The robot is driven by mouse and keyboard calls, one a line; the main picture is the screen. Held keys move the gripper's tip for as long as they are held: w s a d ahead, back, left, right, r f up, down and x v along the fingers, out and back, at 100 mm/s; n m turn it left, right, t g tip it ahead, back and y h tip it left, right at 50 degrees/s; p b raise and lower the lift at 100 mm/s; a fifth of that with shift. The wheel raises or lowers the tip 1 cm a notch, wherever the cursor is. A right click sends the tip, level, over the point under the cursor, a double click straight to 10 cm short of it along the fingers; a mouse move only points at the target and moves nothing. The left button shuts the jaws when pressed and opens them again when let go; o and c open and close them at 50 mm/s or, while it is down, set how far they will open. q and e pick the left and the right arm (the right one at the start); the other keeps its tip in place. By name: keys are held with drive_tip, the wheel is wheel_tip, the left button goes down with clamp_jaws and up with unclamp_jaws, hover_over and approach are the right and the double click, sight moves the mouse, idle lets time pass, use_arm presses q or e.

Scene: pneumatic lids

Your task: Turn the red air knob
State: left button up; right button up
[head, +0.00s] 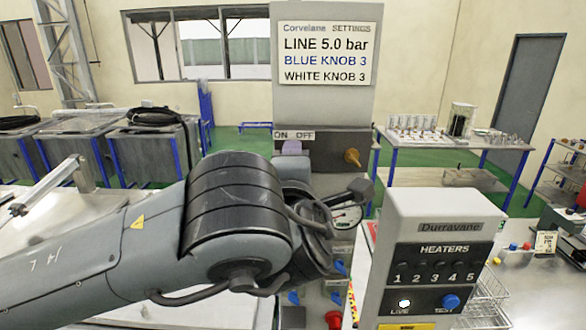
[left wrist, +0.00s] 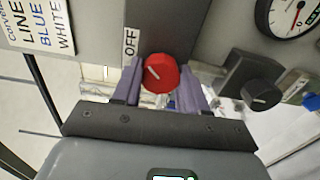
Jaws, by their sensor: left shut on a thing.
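The red air knob (left wrist: 160,73) is on the upright panel beside the OFF label (left wrist: 131,43) in the left wrist view. It has a white pointer line, slanted in this view. My left gripper (left wrist: 161,84) has its two purple fingers on either side of the knob and is shut on it. In the head view my left arm hides the knob, and only a bit of a purple finger (head: 291,147) shows below the ON/OFF label (head: 294,135). My right gripper is in neither view.
A settings sign (head: 325,53) tops the panel. A brass-coloured knob (head: 352,157), a gauge (head: 347,217) and a black knob (left wrist: 261,95) are near. Lower down are blue knobs (head: 341,267) and another red knob (head: 333,319). The heaters box (head: 447,227) stands to the right.

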use_arm(q)
drive_tip(key=shift+m, duration=0.3)
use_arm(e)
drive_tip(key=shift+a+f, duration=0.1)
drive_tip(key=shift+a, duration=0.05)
use_arm(q)
drive_tip(key=o, duration=1.1)
drive_tip(key=shift+c, duration=0.2)
drive_tip(key=shift+s, duration=0.1)
